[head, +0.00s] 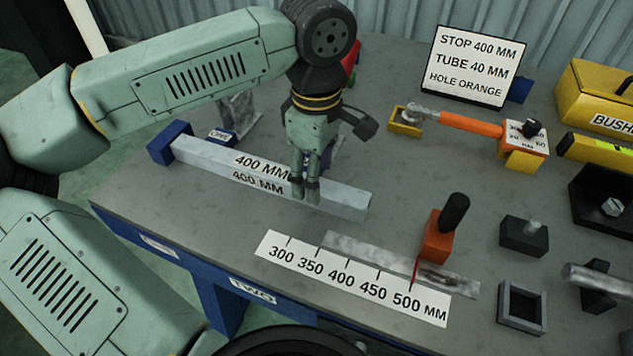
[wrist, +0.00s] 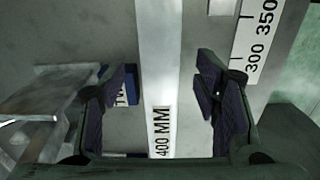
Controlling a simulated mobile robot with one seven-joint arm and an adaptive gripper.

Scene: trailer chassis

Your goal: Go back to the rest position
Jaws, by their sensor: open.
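My gripper (head: 305,192) points down at the light grey square tube (head: 345,199) marked 400 MM, which lies on the bench. In the wrist view my two fingers (wrist: 163,88) are apart, one on each side of the same tube (wrist: 160,45). Gaps show between the fingers and the tube in that view. The tube's left end meets a blue block (head: 170,143). My arm reaches in from the left, bent at the elbow above the bench. Part of the tube is hidden behind my fingers.
A 300 to 500 MM scale (head: 350,280) lies in front, with an orange slider (head: 437,238) near 500. A sign (head: 473,66), an orange-handled gauge (head: 470,123), a yellow bin (head: 597,97) and dark fixtures (head: 524,236) crowd the right. A metal bracket (wrist: 45,90) stands near my left finger.

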